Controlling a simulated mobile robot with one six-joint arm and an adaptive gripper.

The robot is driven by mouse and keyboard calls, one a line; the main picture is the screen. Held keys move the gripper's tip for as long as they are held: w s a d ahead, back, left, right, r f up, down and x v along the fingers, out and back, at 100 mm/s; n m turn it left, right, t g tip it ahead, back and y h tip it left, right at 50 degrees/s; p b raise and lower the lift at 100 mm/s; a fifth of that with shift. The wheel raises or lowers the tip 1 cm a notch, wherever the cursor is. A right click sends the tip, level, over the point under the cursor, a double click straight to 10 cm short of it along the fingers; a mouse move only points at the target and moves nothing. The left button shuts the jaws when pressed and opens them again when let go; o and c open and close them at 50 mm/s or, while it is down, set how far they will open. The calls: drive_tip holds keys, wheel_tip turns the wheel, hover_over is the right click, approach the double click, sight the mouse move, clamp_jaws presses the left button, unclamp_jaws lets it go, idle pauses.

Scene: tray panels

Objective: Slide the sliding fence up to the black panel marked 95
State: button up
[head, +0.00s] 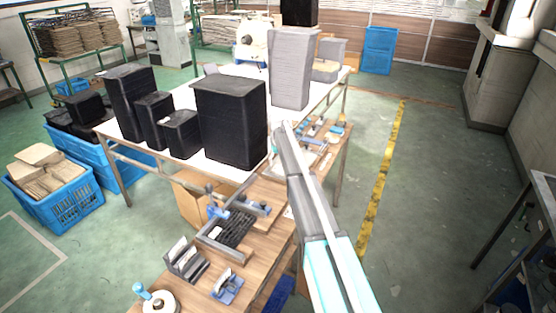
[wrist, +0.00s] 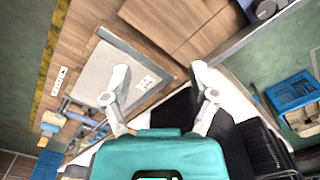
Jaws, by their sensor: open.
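My gripper (wrist: 160,70) is open in the wrist view, its two pale fingers spread with nothing between the tips. A light board edged by grey metal bars (wrist: 145,52) lies below the fingers. I cannot tell whether one of these bars is the sliding fence. In the head view, a jig on the wooden bench has a grey metal bar (head: 239,193) beside a black ribbed piece (head: 236,230). No mark 95 is readable, so I cannot tell which black piece is the panel. My arm crosses the right of the bench, and my fingers are not clear there.
Tall black stacks (head: 230,122) and a grey stack (head: 291,70) stand on the white table (head: 188,158) behind the bench. A metal holder (head: 186,262) and a tape roll (head: 158,301) sit at the bench front. Blue crates (head: 62,200) are left; green floor is open on the right.

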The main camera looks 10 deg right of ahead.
drive_tip(key=s+f+b, duration=0.3)
drive_tip(key=s, duration=1.6)
drive_tip(key=s+f+m+b, duration=0.1)
drive_tip(key=s+f+b, duration=0.2)
drive_tip(key=s, duration=1.7)
drive_tip(key=shift+f+m+b, duration=0.3)
drive_tip(key=shift+f+b, duration=0.1)
drive_tip(key=shift+f, duration=0.1)
drive_tip(key=shift+s, duration=0.2)
drive_tip(key=shift+s, duration=2.15)
